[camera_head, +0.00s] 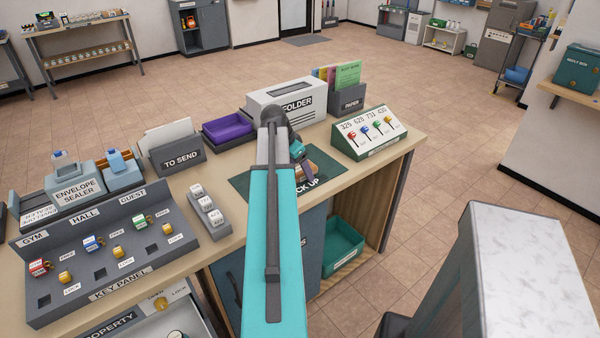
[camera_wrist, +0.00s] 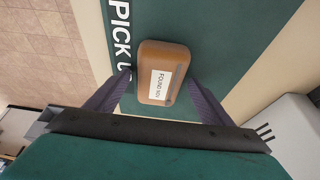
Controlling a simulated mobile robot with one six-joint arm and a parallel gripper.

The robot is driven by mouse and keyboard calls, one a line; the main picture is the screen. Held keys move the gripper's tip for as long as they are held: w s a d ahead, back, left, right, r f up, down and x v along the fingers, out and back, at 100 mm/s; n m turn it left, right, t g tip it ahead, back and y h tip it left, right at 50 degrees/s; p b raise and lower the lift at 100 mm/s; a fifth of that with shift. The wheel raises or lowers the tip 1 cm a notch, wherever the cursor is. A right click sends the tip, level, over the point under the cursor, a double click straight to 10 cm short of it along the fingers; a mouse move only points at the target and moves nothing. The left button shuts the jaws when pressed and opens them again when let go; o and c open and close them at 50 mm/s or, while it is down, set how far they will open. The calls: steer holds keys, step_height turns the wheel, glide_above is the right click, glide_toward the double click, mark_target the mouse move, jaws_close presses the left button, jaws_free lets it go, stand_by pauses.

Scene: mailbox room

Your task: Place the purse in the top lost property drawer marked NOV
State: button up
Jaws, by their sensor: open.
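The purse (camera_wrist: 162,72) is a small orange-brown case with a white label reading FOUND NOV. It lies on the green PICK UP mat (camera_wrist: 222,25) in the wrist view. My gripper (camera_wrist: 160,80) is open, with one finger on each side of the purse's near part. I cannot tell whether the fingers touch it. In the head view my arm hides most of the purse, and the mat (camera_head: 240,184) shows on the counter. A unit lettered PROPERTY (camera_head: 112,326) is partly in view at the bottom left. No drawer marked NOV can be made out.
On the counter stand a grey key panel (camera_head: 110,262), a TO SEND holder (camera_head: 178,158), a purple tray (camera_head: 228,128), a white folder machine (camera_head: 288,100) and a sloped key rack (camera_head: 376,135). A green bin (camera_head: 342,245) sits on the shelf below. Open floor lies to the right.

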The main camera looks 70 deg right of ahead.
steer(key=c, duration=1.3)
steer(key=shift+r, duration=0.1)
steer(key=shift+r+b, duration=0.55)
steer(key=shift+r, duration=1.05)
steer(key=s+a, duration=0.1)
steer(key=a, duration=0.3)
steer(key=s+a+b, duration=0.1)
steer(key=s+a, duration=0.1)
steer(key=a, duration=0.2)
steer(key=s+a+r+b, duration=0.1)
steer(key=a, duration=0.4)
steer(key=shift+s+r, duration=0.1)
steer(key=shift+s, duration=0.05)
steer(key=shift+b, duration=1.05)
steer(key=shift+a+b, duration=0.15)
steer(key=shift+b, duration=0.2)
